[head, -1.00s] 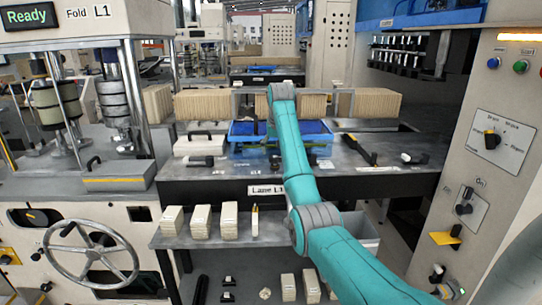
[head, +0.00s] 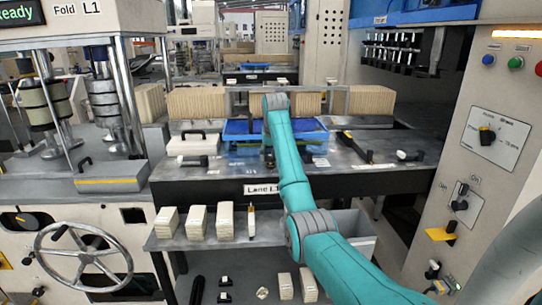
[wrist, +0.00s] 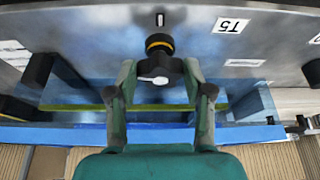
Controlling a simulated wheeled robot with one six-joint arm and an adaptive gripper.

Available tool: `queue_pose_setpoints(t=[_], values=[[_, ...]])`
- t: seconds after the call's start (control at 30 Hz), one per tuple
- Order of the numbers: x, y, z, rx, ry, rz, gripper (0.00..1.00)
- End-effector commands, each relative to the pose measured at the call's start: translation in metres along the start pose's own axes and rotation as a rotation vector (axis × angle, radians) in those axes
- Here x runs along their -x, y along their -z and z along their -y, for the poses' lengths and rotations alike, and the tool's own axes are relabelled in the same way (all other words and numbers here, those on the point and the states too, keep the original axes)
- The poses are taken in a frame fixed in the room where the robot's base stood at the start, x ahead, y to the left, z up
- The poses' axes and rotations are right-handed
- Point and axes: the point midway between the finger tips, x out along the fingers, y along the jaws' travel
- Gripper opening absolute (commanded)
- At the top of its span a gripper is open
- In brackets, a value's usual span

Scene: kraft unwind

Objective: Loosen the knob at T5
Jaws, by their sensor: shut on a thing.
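A black knob (wrist: 158,61) with a yellow ring and a white pointer shows at the upper middle of the wrist view, on a grey metal plate (wrist: 200,45). A white label reading T5 (wrist: 232,25), upside down in this view, is on the plate right of the knob. My gripper (wrist: 160,72) has one finger on each side of the knob and is shut on it. In the head view my teal arm reaches over the black Lane L1 table, and the gripper and knob are hidden or too small to tell there.
A blue rail (wrist: 70,135) runs below.

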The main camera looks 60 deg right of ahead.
Motion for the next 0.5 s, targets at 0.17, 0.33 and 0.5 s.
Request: queue_pose_setpoints(t=[0.17, 0.33, 0.5], values=[[-0.0002, 0.0, -0.0003, 0.011, 0.004, 0.0, 0.16], [-0.0003, 0.0001, -0.0012, 0.062, 0.026, 0.0, 0.16], [-0.0005, 0.0004, -0.0031, 0.16, 0.067, 0.0, 0.16]])
